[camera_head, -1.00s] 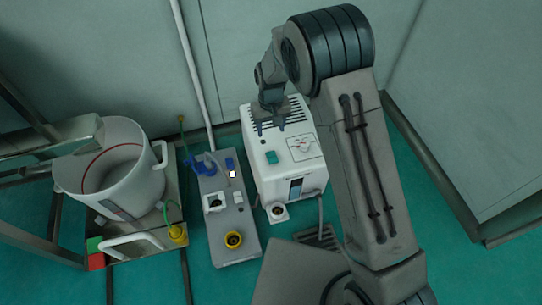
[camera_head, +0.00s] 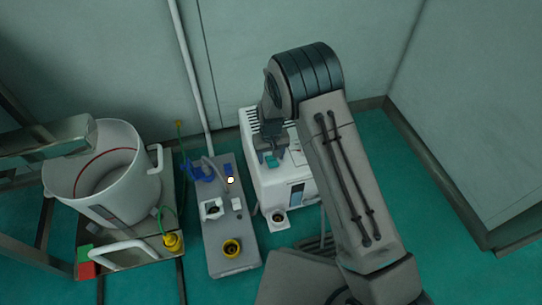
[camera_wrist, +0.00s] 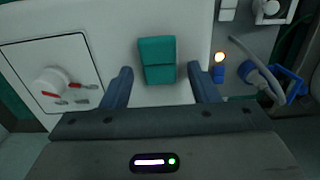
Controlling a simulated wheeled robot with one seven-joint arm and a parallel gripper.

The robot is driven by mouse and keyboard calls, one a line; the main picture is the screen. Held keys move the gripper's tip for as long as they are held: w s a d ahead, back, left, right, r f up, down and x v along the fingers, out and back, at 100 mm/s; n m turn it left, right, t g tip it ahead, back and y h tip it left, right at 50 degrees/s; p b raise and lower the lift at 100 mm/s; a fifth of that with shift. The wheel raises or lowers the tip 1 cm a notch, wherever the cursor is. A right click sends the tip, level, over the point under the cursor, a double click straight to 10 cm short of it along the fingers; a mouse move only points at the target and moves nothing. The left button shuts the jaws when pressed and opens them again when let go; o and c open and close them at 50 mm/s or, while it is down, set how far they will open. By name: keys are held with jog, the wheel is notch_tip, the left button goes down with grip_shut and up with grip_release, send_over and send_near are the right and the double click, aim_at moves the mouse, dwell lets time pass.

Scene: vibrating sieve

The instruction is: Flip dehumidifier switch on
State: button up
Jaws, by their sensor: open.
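The dehumidifier is the white box (camera_head: 269,188) with a vented top, standing on the floor by the wall in the head view. Its teal rocker switch (camera_wrist: 157,60) sits on the white top panel, and it also shows in the head view (camera_head: 271,161). My gripper (camera_wrist: 160,88) is open, with one finger on each side of the switch as the wrist view sees it. The fingers are empty. Whether the fingertips touch the panel, I cannot tell. In the head view my gripper (camera_head: 270,158) is over the switch, and my arm hides part of the dehumidifier.
A dial panel (camera_wrist: 62,80) with red marks is beside the switch. A grey socket strip (camera_head: 229,218) with a lit lamp (camera_head: 230,180) and plugs lies left of the dehumidifier. A white bucket (camera_head: 97,185) stands farther left. Floor at right is clear.

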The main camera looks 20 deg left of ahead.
jog(key=shift+c, duration=0.3)
jog(key=c, duration=0.9)
jog(key=shift+d, duration=0.1)
jog(key=shift+s+d+t+y+b, duration=0.1)
jog(key=shift+s+t+y+b, duration=0.15)
jog(key=shift+t+y+b, duration=0.4)
jog(key=shift+s+d+t+y+b, duration=0.15)
jog(key=shift+t+y+b, duration=0.25)
jog(key=shift+t, duration=0.45)
jog(key=shift+s+r+t+y+b, duration=0.15)
jog(key=shift+t+y+b, duration=0.1)
jog(key=shift+t+b, duration=0.35)
